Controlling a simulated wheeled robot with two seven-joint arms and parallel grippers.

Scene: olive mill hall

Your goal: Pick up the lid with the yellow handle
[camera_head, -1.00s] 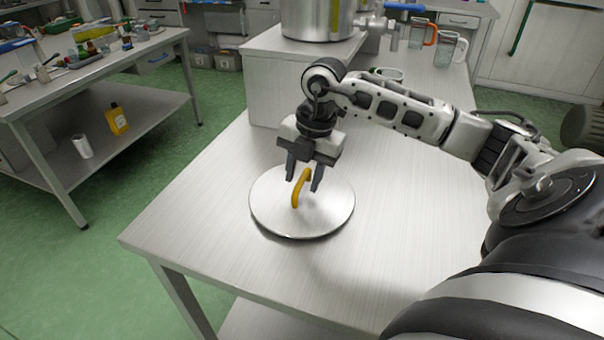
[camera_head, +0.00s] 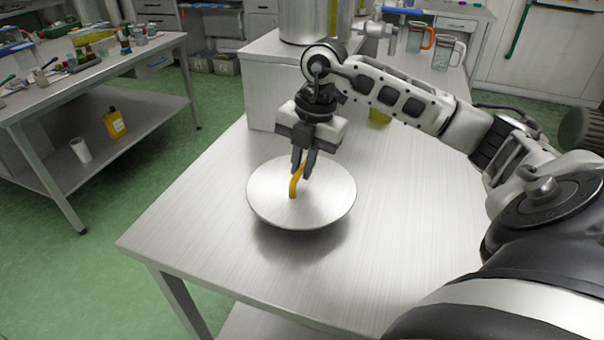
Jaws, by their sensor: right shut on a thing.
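The lid (camera_head: 322,202) is a round, shiny metal disc with a yellow arched handle (camera_head: 293,185) on top. My right gripper (camera_head: 304,172) is above the lid and shut on the yellow handle; its fingers cover the handle's far end. The lid hangs above the steel table (camera_head: 220,245), with a dark shadow below its front edge. My left gripper is not in view.
A steel vessel (camera_head: 303,22) with a tap stands on a raised block (camera_head: 270,95) behind the lid. Glass jugs with an orange handle (camera_head: 415,38) and a white handle (camera_head: 442,52) stand further back. The table is clear around the lid.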

